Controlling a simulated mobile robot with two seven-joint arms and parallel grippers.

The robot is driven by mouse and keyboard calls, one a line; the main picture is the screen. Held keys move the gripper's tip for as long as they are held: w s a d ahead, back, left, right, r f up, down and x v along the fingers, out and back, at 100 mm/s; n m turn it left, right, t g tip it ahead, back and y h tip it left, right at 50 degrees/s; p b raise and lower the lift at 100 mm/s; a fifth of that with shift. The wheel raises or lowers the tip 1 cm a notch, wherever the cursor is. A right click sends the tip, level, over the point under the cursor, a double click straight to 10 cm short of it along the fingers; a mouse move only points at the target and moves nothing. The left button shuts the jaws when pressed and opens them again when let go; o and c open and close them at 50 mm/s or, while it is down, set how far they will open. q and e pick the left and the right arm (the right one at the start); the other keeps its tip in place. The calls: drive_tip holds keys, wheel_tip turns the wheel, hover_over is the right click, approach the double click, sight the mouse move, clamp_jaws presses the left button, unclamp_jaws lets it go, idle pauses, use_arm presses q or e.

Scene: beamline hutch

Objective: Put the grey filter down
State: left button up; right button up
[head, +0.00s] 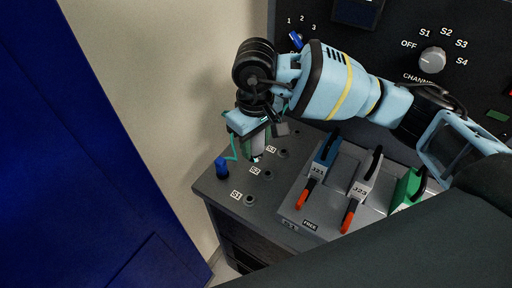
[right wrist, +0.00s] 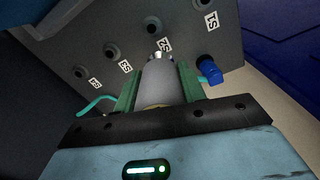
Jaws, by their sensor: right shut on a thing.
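My right gripper (head: 252,140) points down over the dark sloping panel near the sockets. In the right wrist view its green fingers (right wrist: 158,88) are shut on a grey tapered body, which I take as the grey filter (right wrist: 160,80). Its metal tip points at the panel beside the S2 label. I cannot tell whether the tip touches the panel. In the head view the filter is mostly hidden by the fingers. My left gripper is not in view.
Sockets S1 (head: 250,199), S2 (head: 268,175) and S3 (head: 283,153) look empty. A blue plug-like piece (head: 222,168) stands at the panel's left edge, close to the gripper. Blue, grey (head: 362,187) and green lever units stand to the right. A knob (head: 432,60) is on the back panel.

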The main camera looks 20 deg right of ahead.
sight(256, 150)
drive_tip(key=shift+w+d, duration=0.15)
drive_tip(key=shift+w, duration=0.15)
wheel_tip(256, 150, down, 3)
drive_tip(key=shift+f+p, duration=0.1)
drive_tip(key=shift+p, duration=0.3)
drive_tip(key=shift+f, duration=0.1)
drive_tip(key=shift+f, duration=0.15)
drive_tip(key=shift+f, duration=0.15)
drive_tip(key=o, duration=1)
